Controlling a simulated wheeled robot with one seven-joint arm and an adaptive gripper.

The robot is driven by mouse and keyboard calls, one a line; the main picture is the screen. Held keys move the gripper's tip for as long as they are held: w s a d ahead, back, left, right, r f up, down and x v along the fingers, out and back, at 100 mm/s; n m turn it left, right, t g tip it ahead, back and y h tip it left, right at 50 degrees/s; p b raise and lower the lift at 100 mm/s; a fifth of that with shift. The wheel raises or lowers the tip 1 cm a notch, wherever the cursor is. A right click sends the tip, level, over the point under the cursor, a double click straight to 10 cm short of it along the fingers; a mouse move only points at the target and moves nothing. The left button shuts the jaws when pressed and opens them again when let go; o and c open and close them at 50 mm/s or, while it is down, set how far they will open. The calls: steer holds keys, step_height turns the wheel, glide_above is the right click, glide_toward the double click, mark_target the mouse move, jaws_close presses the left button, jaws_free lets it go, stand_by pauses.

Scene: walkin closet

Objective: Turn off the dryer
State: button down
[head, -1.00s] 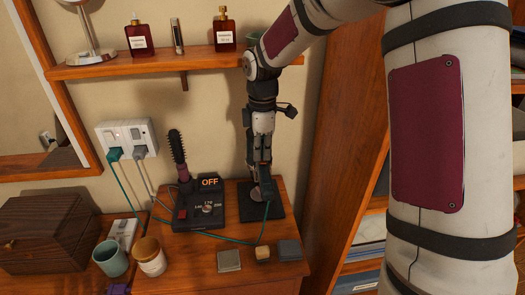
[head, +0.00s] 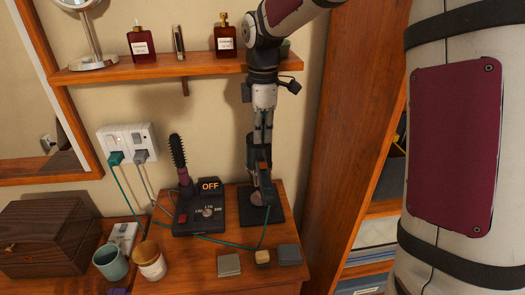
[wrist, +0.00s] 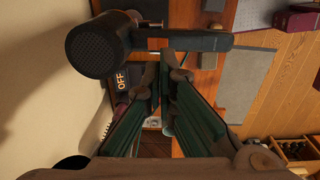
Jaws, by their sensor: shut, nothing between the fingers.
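The dark hair dryer (head: 264,188) stands on a black square base (head: 274,214) on the wooden cabinet. In the wrist view, the dryer (wrist: 97,46) shows its round dark barrel at upper left and its long handle pointing right. My gripper (head: 263,150) is shut and empty, pointing down right at the dryer's upper part; I cannot tell if it touches. In the wrist view, the gripper's fingers (wrist: 166,78) lie just below the handle. A green cord runs from the dryer to a green plug (head: 115,158) in the wall socket. The dryer's switch is not clearly visible.
A black control box (head: 200,212) with an OFF sign, dial and round brush (head: 178,152) stands left of the dryer. A shelf (head: 160,67) with bottles is above; a wooden panel is right.

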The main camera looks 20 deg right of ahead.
steer(key=shift+r, duration=2)
steer(key=s+r+m+t+h+b, duration=0.1)
steer(key=s+r+m, duration=0.1)
steer(key=s+m, duration=0.3)
steer(key=s+r+m+t, duration=0.1)
steer(key=s+r+m, duration=0.15)
steer(key=s, duration=0.55)
steer(key=s+f+m+t+y+b, duration=0.1)
steer(key=s+f+m+t, duration=0.2)
steer(key=s+m, duration=0.5)
steer(key=s, duration=0.4)
steer(key=shift+a, duration=0.15)
